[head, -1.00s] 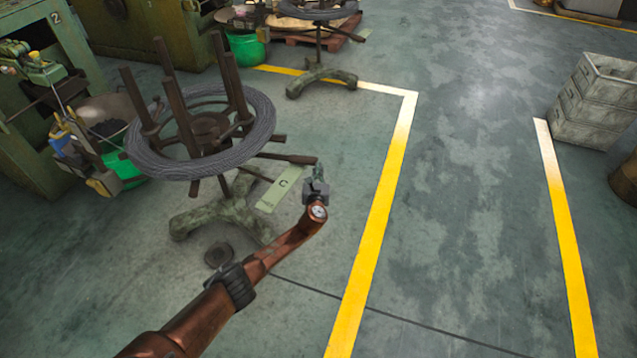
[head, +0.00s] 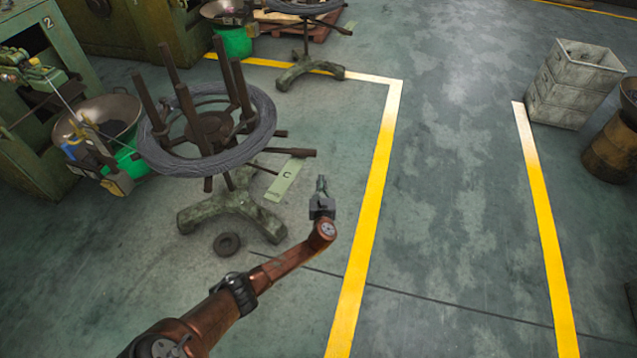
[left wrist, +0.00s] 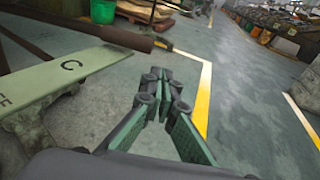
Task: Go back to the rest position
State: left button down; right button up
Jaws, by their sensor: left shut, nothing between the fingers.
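My left gripper (head: 321,185) is at the end of my copper-coloured left arm, in the middle of the head view. It is in front of the wire stand and to its right, over the grey floor. In the left wrist view the gripper (left wrist: 163,75) has its green-padded fingers together at the tips with nothing between them. The gripper appears apart from the stand's bars. My right gripper is in neither view.
A stand (head: 240,207) with a wire coil (head: 205,166) and upright posts is at left. A green plate marked C (head: 285,180) is beside it. Grey crates (head: 566,98) and a rusty drum (head: 608,150) are at right. The floor between the yellow lines is clear.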

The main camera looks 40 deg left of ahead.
pick_arm(q)
jog(key=shift+s+d, duration=0.3)
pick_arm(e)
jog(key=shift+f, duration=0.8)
